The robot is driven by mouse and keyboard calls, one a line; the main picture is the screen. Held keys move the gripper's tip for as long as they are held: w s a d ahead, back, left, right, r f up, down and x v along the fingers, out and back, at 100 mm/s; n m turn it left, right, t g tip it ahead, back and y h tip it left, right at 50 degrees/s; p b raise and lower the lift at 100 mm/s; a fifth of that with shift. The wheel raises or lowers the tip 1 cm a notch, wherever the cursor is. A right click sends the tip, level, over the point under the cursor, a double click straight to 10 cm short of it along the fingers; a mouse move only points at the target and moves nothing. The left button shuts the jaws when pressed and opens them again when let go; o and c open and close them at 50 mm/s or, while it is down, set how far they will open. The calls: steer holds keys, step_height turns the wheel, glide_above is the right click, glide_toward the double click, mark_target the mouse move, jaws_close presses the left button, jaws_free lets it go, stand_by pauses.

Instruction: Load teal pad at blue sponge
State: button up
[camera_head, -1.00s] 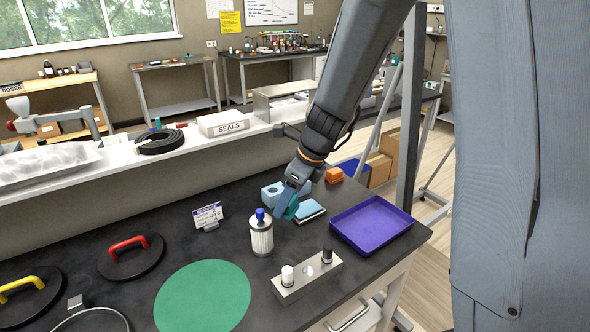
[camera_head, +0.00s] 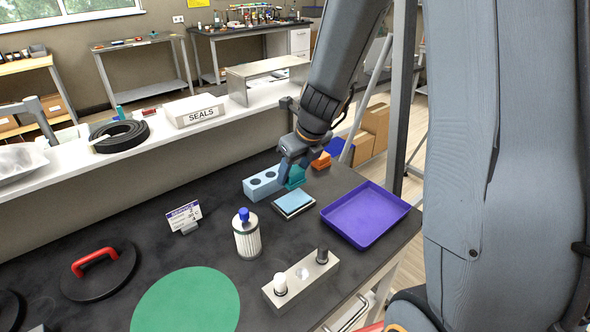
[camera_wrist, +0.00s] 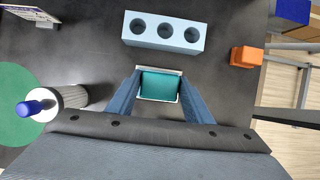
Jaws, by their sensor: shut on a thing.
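My gripper (camera_wrist: 160,92) is shut on a teal pad (camera_wrist: 158,86), one finger on each side. In the head view the teal pad (camera_head: 296,177) shows below my fingers, just above the blue sponge in the picture. The blue sponge (camera_head: 293,201) is a flat light blue rectangle on a pale-edged base on the dark bench. In the wrist view a pale rim shows around the teal pad, and the pad covers what lies beneath. The exact gap between pad and sponge cannot be told.
A light blue block with holes (camera_head: 262,184) stands close by, with an orange block (camera_head: 321,161) behind. A purple tray (camera_head: 366,214) lies to the right. A blue-topped filter cartridge (camera_head: 247,236) and a metal block with vials (camera_head: 300,280) stand nearer.

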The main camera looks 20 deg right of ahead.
mark_target(294, 200)
steer(key=shift+f+b, duration=2.65)
steer(key=shift+b, duration=0.55)
steer(key=shift+s+f, duration=0.1)
steer(key=shift+f, duration=0.5)
steer(key=shift+r, duration=0.15)
step_height(294, 200, up, 7)
steer(key=p, duration=0.8)
stand_by(0.4)
stand_by(0.4)
